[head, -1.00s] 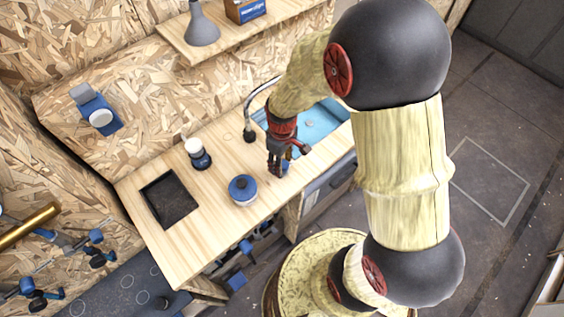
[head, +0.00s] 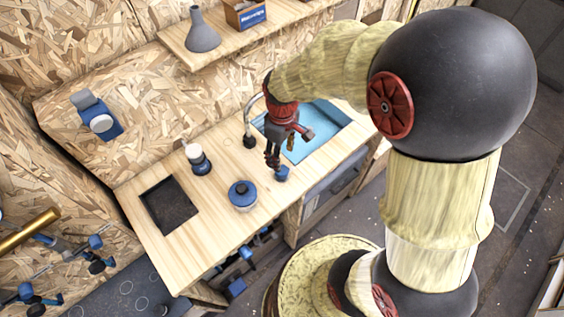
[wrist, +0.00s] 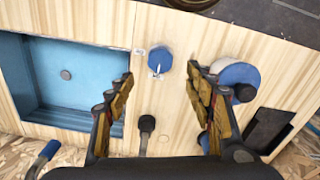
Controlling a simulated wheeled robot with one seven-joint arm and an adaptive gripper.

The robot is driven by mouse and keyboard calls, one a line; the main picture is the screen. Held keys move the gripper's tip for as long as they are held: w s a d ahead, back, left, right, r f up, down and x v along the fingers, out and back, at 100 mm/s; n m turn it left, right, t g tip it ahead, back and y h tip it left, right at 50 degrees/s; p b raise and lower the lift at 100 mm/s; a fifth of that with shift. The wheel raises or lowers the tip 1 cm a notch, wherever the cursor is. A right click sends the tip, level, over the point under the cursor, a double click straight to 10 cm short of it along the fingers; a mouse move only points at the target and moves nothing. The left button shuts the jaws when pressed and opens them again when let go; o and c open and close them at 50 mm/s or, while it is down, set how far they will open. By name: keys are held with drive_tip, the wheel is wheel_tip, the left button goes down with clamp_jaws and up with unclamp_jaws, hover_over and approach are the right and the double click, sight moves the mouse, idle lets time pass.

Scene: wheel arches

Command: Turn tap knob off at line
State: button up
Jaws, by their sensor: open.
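The tap knob (wrist: 161,59) is a small blue faceted knob on the wooden counter, beside the sink. In the wrist view a white pointer mark shows at its lower edge, toward the tap base. A small pale mark (wrist: 139,51) lies on the counter just left of the knob; its writing is too small to read. In the head view the knob (head: 282,174) sits just right of and below my gripper. My gripper (head: 272,162) points down over the counter, open and empty. In the wrist view its fingers (wrist: 160,74) frame the knob from either side, apart from it.
The blue sink (wrist: 75,75) lies left of the knob in the wrist view. The tap's dark base (wrist: 147,123) stands between my fingers, lower down. A blue-lidded pot (head: 242,194), a blue-and-white jar (head: 198,160) and a dark inset panel (head: 168,204) share the counter.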

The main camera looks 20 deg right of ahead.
wheel_tip(320, 180, up, 3)
drive_tip(key=shift+r, duration=0.15)
idle(0.6)
drive_tip(key=s+r+m+t+b, duration=0.3)
drive_tip(key=s+r+m+t, duration=0.2)
drive_tip(key=s+r, duration=0.8)
drive_tip(key=shift+s+a+r+m+t, duration=0.3)
drive_tip(key=shift+s+r+m, duration=0.1)
drive_tip(key=shift+r+m, duration=0.25)
idle(0.9)
